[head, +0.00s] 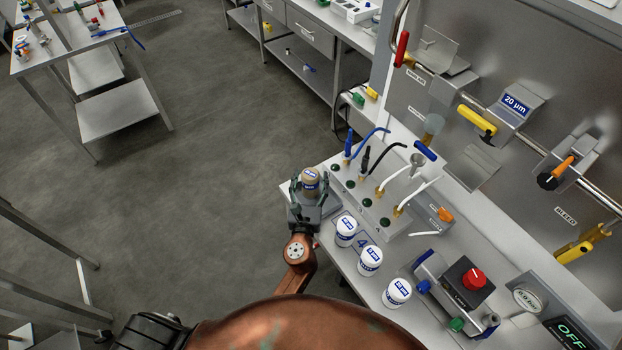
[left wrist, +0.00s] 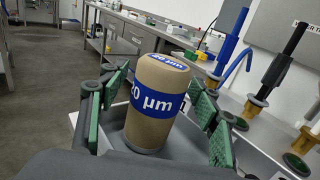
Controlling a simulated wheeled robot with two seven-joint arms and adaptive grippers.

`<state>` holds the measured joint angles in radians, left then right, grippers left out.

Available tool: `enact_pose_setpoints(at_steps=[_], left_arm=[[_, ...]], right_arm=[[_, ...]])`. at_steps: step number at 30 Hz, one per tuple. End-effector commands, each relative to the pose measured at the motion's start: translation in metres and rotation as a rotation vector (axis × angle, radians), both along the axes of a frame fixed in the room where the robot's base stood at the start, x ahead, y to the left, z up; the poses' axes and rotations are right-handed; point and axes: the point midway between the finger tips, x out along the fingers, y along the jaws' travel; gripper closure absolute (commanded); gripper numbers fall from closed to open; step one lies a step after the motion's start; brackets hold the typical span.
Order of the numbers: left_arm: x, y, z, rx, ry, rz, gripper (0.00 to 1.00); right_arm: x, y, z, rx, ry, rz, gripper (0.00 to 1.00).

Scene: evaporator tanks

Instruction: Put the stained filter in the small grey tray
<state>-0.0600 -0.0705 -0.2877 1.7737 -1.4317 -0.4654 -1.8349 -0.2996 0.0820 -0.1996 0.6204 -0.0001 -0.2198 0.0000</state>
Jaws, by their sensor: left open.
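The stained filter (head: 310,182) is a tan-brown cylinder with a blue 20 µm label. In the left wrist view the filter (left wrist: 152,105) stands upright, its base on a grey surface inside a low rim, which looks like the small grey tray (left wrist: 185,148). In the head view the tray (head: 331,206) is at the bench's left end, partly hidden by my gripper. My left gripper (head: 311,198) is open, its green-padded fingers on both sides of the filter with gaps visible. My right gripper is not in view.
Several white filters with blue labels, one of them here (head: 346,231), stand in a row on the bench right of the gripper. Behind is a manifold block (head: 375,200) with upright hoses and fittings. A pump with a red knob (head: 473,279) is further right. Open floor lies left.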

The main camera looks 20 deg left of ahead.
Motion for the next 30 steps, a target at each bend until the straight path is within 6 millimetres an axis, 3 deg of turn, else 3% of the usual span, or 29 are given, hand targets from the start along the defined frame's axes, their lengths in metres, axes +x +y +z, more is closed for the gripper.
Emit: enact_pose_setpoints(at_steps=[7,21,30], left_arm=[[-0.008,-0.001,0.003,0.0,0.002,0.0,0.43],[-0.097,-0.019,0.001,0.001,0.002,0.0,0.43],[-0.118,-0.024,0.003,-0.001,0.0,0.0,0.43]], right_arm=[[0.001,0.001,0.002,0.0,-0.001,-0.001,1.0],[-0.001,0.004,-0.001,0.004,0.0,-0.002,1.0],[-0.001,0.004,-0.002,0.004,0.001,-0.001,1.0]])
